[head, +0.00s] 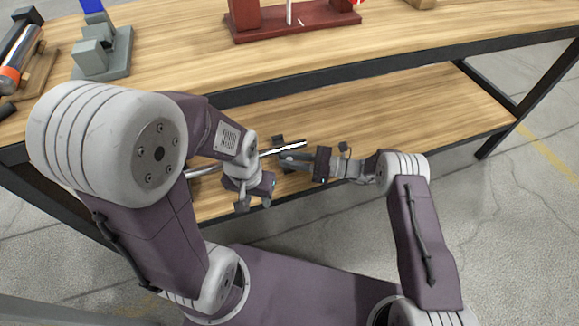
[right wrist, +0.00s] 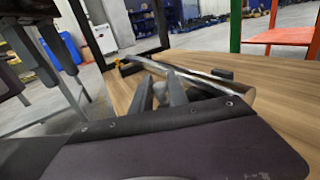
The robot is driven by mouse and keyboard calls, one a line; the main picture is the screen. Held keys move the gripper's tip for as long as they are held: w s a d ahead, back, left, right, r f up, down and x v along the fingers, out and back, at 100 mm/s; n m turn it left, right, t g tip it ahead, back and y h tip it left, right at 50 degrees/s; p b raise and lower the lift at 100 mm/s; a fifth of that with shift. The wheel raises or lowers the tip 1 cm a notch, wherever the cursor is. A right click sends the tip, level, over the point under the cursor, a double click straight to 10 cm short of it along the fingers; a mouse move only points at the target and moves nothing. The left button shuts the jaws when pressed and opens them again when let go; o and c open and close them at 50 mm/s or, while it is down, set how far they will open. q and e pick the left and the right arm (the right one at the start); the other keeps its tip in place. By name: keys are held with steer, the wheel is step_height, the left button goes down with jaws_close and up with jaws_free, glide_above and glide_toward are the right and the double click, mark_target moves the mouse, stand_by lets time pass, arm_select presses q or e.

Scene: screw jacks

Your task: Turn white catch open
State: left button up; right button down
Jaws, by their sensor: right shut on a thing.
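A shiny metal bar (head: 285,149) with a dark end lies along the lower wooden shelf. It also shows in the right wrist view (right wrist: 215,80), just beyond my fingers. My right gripper (head: 285,159) is low over the shelf beside the bar. In the right wrist view its two fingers (right wrist: 160,92) are close together on a small pale part at the bar. I cannot tell whether this part is the white catch, and no other white catch can be made out. My left gripper (head: 254,205) points down near the shelf's front edge, its fingers apart and empty.
The upper wooden table top (head: 190,50) overhangs the lower shelf (head: 430,115). The right part of the shelf is clear.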

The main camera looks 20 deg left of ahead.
steer(key=shift+f+n+g+b, duration=0.2)
steer(key=shift+n+g+b, duration=0.4)
steer(key=shift+g+b, duration=0.5)
arm_select(q)
step_height(320, 180, down, 4)
steer(key=shift+r+b, duration=0.1)
steer(key=shift+b, duration=0.2)
arm_select(e)
steer(key=shift+r, duration=0.15)
steer(key=shift+g, duration=0.3)
steer(key=c, duration=1.3)
jaws_free()
steer(key=shift+c, duration=0.2)
